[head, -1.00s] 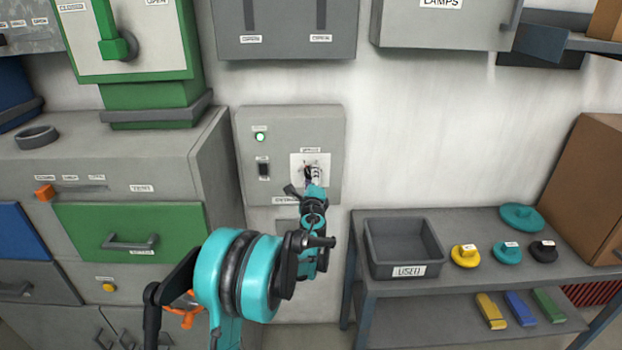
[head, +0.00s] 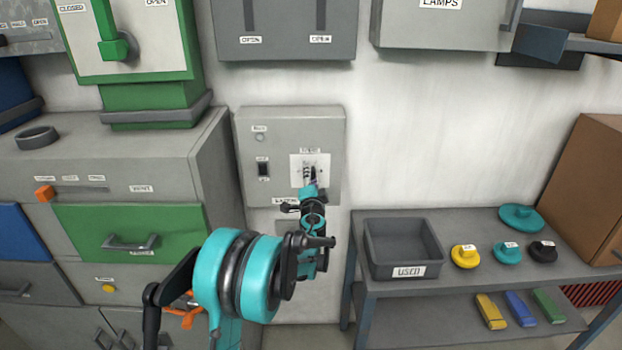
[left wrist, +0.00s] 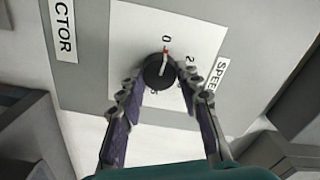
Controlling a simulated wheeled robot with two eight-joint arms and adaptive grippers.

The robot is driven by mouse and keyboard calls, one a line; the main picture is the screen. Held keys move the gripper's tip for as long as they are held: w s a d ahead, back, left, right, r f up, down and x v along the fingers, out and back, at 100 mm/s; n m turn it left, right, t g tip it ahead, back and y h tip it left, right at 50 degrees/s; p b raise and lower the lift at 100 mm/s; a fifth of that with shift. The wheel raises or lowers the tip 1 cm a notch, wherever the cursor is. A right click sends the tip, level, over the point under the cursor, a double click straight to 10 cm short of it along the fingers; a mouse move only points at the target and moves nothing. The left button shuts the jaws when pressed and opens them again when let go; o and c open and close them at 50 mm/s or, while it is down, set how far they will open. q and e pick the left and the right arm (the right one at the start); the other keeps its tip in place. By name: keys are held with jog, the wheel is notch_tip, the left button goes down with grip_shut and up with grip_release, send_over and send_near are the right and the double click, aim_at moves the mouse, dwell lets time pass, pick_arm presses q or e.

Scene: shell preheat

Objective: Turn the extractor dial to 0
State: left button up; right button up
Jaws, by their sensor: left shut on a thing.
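The extractor dial (left wrist: 157,73) is a round black knob on a white plate (left wrist: 120,30) in the left wrist view. Its white pointer has a red tip, which lines up with the 0 mark (left wrist: 166,39). My left gripper (left wrist: 160,84) is shut on the dial, with one finger on each side of it. In the head view the left gripper (head: 310,183) reaches up to the plate on the grey extractor box (head: 272,185) and mostly hides the dial.
The box has a grey, unlit lamp (head: 260,137) and a black switch (head: 263,169). A grey bin (head: 408,271) marked USED and several coloured knobs stand on the shelf at right. A grey cabinet with a green drawer (head: 85,233) stands at left.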

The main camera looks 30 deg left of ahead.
pick_arm(q)
jog(key=shift+n, duration=0.7)
jog(key=o, duration=1.2)
jog(key=shift+c, duration=0.2)
jog(key=v, duration=1.2)
jog(key=shift+s+a, duration=0.1)
